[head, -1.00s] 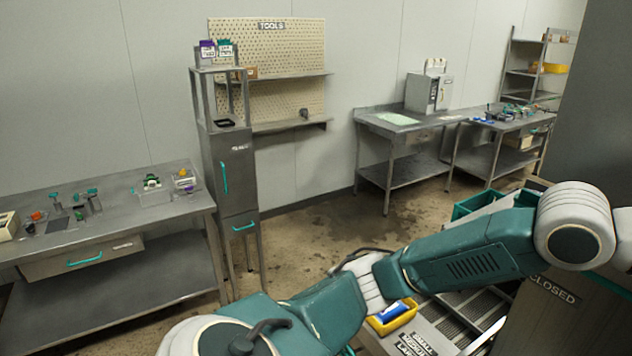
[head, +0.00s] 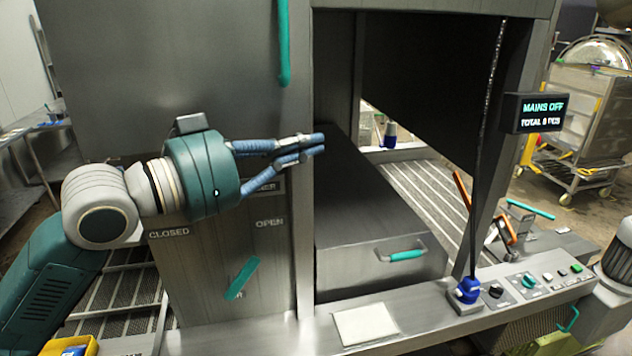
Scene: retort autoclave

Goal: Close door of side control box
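No part in the head view is labelled as the side control box. At the right, behind the console, a grey part with a teal handle (head: 530,209) stands beside an orange bar (head: 485,207) that leans at a slant. I cannot tell whether this is the box or how its door stands. My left gripper (head: 322,144) is in front of the machine, left of its opening, pointing right. Its blue fingers lie close together with nothing visible between them. It is well to the left of the orange bar.
A control console (head: 535,284) with knobs and buttons runs along the front right. A blue joystick-like part (head: 467,290) stands on it under a hanging cable. A drawer with a teal handle (head: 403,255) sits inside the opening. A display (head: 538,112) reads MAINS OFF.

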